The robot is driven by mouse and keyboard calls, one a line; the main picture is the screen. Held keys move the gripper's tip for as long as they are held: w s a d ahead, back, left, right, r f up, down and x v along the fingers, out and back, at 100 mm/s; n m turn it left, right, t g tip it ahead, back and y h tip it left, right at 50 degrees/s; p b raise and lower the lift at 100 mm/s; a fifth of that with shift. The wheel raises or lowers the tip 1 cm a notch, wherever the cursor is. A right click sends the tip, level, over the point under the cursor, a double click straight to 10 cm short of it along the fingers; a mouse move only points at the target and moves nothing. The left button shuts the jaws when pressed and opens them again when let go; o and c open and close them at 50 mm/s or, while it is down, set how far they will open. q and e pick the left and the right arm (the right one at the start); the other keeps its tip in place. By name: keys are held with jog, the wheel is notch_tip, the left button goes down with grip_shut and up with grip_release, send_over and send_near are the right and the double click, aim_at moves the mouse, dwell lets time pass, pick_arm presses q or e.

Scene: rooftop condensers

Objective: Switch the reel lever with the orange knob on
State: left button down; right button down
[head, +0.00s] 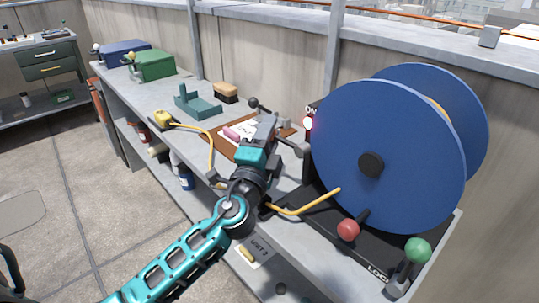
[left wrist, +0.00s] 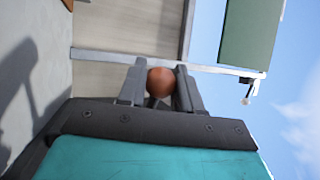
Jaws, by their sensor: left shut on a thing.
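My left gripper (head: 283,132) reaches in to the left side of a big blue cable reel (head: 385,130). The left wrist view shows an orange-brown knob (left wrist: 160,82) between the two fingers, and the gripper is shut on it. An "ON" label and a pale round spot with a red edge (head: 307,123) show just beyond the fingertips. A red knob (head: 348,229) and a green knob (head: 417,249) stand at the reel's front, near "LOCK" lettering. My right gripper is not in view.
A black-knobbed lever (head: 253,103) stands behind the gripper. A yellow cable (head: 305,209) runs from the reel. The bench holds a clipboard (head: 222,145), a teal holder (head: 196,105), a brush (head: 225,92), and green (head: 153,65) and blue (head: 122,52) boxes. A parapet runs behind.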

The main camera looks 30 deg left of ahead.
pick_arm(q)
jog(key=shift+m+t+b, duration=0.35)
jog(key=shift+m+t, duration=0.05)
jog(key=shift+m, duration=0.2)
jog(key=shift+s+d+r+m+t+h+b, duration=0.1)
jog(key=shift+d+r+m+t+h+b, duration=0.15)
jog(key=shift+r+m+h+b, duration=0.7)
jog(key=shift+d+r+m+t+b, duration=0.15)
jog(key=shift+m+t+b, duration=0.2)
jog(key=shift+m, duration=0.5)
jog(key=shift+h, duration=0.35)
jog(key=c, duration=0.8)
grip_release()
